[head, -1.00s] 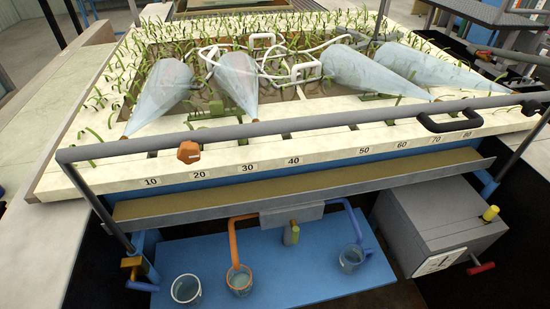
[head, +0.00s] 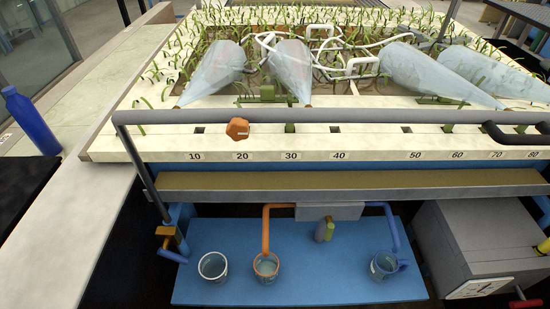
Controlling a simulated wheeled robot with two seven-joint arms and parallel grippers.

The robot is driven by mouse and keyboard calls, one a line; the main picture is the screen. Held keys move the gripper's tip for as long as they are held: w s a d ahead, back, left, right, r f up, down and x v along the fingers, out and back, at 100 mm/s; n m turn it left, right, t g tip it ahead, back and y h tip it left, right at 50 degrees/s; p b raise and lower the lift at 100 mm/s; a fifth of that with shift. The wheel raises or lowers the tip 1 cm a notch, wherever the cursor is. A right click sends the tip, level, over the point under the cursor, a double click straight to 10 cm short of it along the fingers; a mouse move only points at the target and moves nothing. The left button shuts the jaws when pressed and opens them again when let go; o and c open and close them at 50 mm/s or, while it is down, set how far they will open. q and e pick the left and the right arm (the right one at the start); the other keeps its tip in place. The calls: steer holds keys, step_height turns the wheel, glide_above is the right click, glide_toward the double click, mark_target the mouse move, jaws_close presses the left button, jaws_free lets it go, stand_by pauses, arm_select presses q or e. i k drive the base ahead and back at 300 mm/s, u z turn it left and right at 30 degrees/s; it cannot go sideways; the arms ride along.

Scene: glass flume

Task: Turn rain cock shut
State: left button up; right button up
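No part is labelled as the rain cock, and I cannot tell which one it is. A small tap with an orange-brown top (head: 166,232) is on a blue pipe at the left end of the trough. A yellow-capped part (head: 544,246) and a red handle (head: 525,304) are on the grey box (head: 470,245) at the right. Neither of my grippers is in view.
A blue bottle (head: 30,122) stands at the left. Clear cones (head: 289,72) lie among plants on the bed.

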mark_target(163, 252)
steer(key=z, duration=0.25)
steer(key=k, duration=0.15)
steer(key=u, duration=2.2)
steer(key=k, duration=0.55)
steer(key=u, duration=0.35)
